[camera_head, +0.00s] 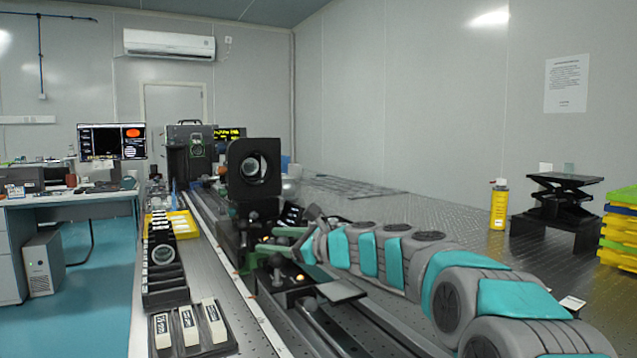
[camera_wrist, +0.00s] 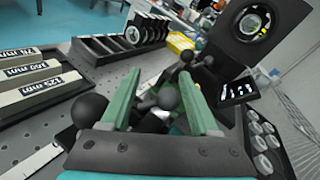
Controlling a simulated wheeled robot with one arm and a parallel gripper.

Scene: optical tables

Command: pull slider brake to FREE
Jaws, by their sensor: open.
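My gripper (camera_wrist: 161,74) is open, with its two green fingers apart; it also shows in the head view (camera_head: 283,241), low over a slider on the dark rail. A black ball knob (camera_wrist: 168,97) shows between the fingers in the wrist view, nearer the right finger; I cannot tell whether it touches. Another black ball knob (camera_wrist: 88,110) is left of the left finger. I cannot tell which knob is the brake, and no FREE marking is readable. A black square lens holder (camera_head: 254,172) stands upright on the rail beyond my gripper.
A tray of labelled white blocks (camera_head: 190,325) and a black lens rack (camera_head: 163,270) lie left of the rail. A yellow bottle (camera_head: 499,206) and a black lift stand (camera_head: 556,212) stand at right. The perforated table (camera_head: 440,215) right of the rail has bare room.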

